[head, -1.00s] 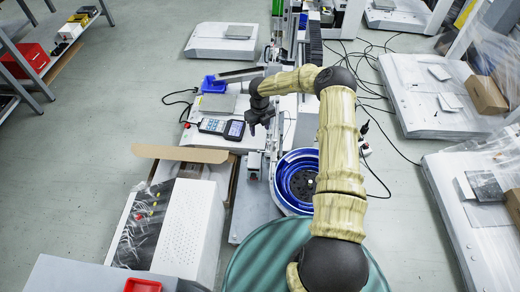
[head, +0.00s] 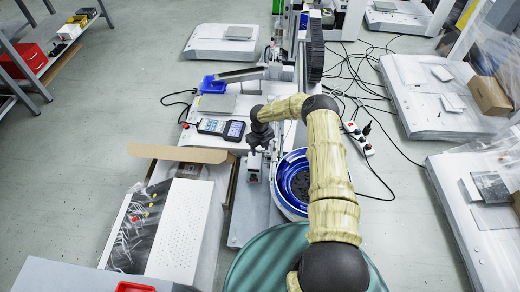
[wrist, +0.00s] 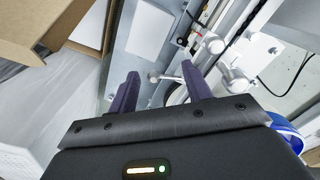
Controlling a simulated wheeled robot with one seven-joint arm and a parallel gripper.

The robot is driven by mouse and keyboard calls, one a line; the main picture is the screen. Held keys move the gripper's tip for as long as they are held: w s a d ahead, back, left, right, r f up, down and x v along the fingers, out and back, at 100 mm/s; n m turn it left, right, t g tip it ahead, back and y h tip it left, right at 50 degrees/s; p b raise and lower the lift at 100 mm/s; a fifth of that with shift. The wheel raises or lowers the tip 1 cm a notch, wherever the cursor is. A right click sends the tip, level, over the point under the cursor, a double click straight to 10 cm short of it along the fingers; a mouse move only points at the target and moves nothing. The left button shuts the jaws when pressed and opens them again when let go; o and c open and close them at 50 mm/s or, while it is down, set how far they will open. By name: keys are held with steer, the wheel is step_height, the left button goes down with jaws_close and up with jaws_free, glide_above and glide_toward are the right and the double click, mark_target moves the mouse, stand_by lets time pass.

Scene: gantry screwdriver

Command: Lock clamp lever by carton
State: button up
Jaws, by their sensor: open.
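My gripper (head: 257,143) is open, pointing down beside the flap of the brown carton (head: 178,153). In the wrist view its two dark fingers (wrist: 160,72) are spread apart. A small silver rod with a rounded end (wrist: 156,77) shows in the gap between them, on the metal fixture. It looks like the clamp lever, but I cannot tell for certain or whether the fingers touch it. Other silver knobs (wrist: 215,45) show right of the fingers. The carton also fills the upper left of the wrist view (wrist: 35,28). In the head view my gripper hides the lever.
A blue round bowl feeder (head: 290,182) stands just right of my gripper. A handheld controller (head: 220,128) lies on the machine base behind left. A white perforated cabinet (head: 183,232) stands in front left. A power strip (head: 358,138) and loose cables lie on the floor to the right.

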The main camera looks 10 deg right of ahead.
steer(key=c, duration=1)
